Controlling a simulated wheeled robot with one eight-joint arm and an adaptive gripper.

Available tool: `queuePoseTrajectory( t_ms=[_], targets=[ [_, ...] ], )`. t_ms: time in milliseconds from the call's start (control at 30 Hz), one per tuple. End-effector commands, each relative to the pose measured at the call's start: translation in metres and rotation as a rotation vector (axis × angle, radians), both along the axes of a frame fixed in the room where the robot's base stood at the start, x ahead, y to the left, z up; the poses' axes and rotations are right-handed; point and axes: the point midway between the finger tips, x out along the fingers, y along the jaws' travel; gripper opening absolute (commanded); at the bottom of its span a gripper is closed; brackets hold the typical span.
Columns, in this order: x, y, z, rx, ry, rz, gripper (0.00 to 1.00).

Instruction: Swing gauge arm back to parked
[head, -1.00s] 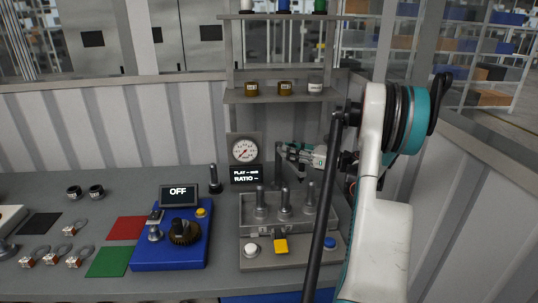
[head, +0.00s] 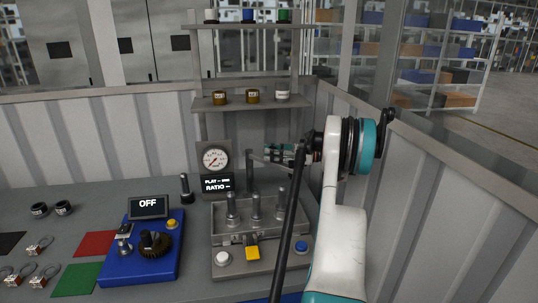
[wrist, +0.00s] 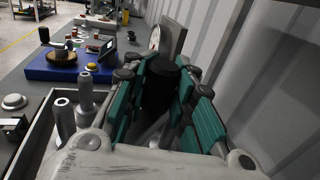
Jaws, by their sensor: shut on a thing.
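The gauge arm (head: 256,157) is a thin grey bar on an upright post behind the drive unit's studs, right of the round dial gauge (head: 214,158). Its right end meets my gripper (head: 270,153), which has teal and grey fingers and reaches in from the right. In the wrist view my gripper (wrist: 160,88) is shut around a black cylindrical grip (wrist: 158,82) between the teal finger pads.
The grey fixture (head: 235,262) with upright studs stands in front of the gauge arm. Left of it is a blue unit (head: 150,262) with a screen reading OFF. A shelf (head: 250,101) with small jars is above. A ribbed wall (head: 430,200) stands close on the right.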

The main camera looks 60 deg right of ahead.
Motion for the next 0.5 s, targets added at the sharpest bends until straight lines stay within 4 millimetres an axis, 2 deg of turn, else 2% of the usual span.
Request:
queuePoseTrajectory(
  t_ms=[33,333,367,400,433,500],
  targets=[
    [-0.0023,-0.0063,0.0018,0.002,-0.001,-0.015,0.00],
    [-0.0026,-0.0067,0.0027,0.003,-0.003,-0.015,0.00],
    [-0.0027,-0.0067,0.0027,0.003,-0.003,-0.015,0.25],
    [-0.0025,-0.0068,0.0028,0.003,-0.003,-0.015,0.34],
    [-0.0025,-0.0066,0.0028,0.003,-0.003,-0.015,0.40],
    [-0.0021,-0.0057,0.0026,0.003,-0.003,-0.013,0.44]
  ],
)
